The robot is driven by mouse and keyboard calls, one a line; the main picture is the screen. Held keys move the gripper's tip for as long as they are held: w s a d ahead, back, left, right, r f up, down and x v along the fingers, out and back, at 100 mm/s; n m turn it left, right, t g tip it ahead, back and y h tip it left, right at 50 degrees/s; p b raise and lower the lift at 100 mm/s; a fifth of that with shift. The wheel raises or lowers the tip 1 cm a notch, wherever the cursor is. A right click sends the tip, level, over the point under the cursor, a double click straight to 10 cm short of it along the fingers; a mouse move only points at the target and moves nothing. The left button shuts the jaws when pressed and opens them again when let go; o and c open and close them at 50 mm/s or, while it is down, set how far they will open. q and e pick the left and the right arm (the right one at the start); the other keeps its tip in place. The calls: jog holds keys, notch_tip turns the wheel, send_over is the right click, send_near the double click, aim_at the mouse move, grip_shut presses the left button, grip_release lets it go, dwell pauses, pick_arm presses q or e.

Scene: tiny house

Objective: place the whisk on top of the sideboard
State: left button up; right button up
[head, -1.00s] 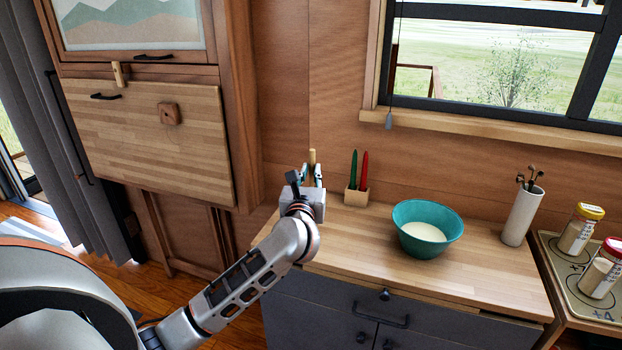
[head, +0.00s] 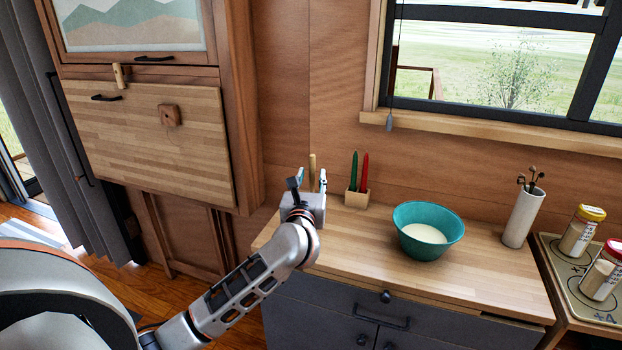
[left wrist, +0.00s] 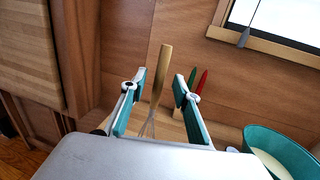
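The whisk (left wrist: 161,82) has a pale wooden handle and thin wires. It stands nearly upright at the back left of the wooden-topped sideboard (head: 385,253). In the head view its handle (head: 312,166) shows just beyond my left gripper (head: 312,182). In the left wrist view, my left gripper (left wrist: 158,92) is open, with its teal-padded fingers either side of the handle and a gap to each. The whisk's lower end is hidden behind the gripper body, so I cannot see what it rests on. My right gripper is not in view.
A teal bowl (head: 427,243) with pale contents stands mid-sideboard. A small wooden holder (head: 356,198) with a green and a red stick is close right of the whisk. A white utensil cylinder (head: 521,218) is farther right. The front of the top is clear.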

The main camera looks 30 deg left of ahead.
pick_arm(q)
jog(key=s+d+m+t, duration=0.2)
jog(key=s+d+m, duration=0.25)
jog(key=s, duration=0.25)
jog(key=s+d+m+t, duration=0.2)
jog(key=s+d+m, duration=0.2)
jog(key=s+m, duration=0.25)
jog(key=s+d+f+m+h, duration=0.4)
jog(key=d+f+m+h, duration=0.6)
jog(key=m, duration=0.7)
jog(key=s+d+f+m+g, duration=0.1)
jog(key=s+f+m+g, duration=0.2)
jog(key=f, duration=0.6)
jog(key=s+d+f+m+g, duration=0.1)
jog(key=s+f+m+g, duration=0.2)
jog(key=s+f+m, duration=0.4)
jog(key=s+d+f+m+g, duration=0.1)
jog(key=s+f+m+g, duration=0.3)
jog(key=f, duration=0.8)
jog(key=s+m, duration=0.2)
jog(key=m, duration=0.1)
jog(key=shift+d+f+m+h, duration=0.2)
jog(key=shift+d+m+h, duration=0.1)
jog(key=shift+d, duration=0.1)
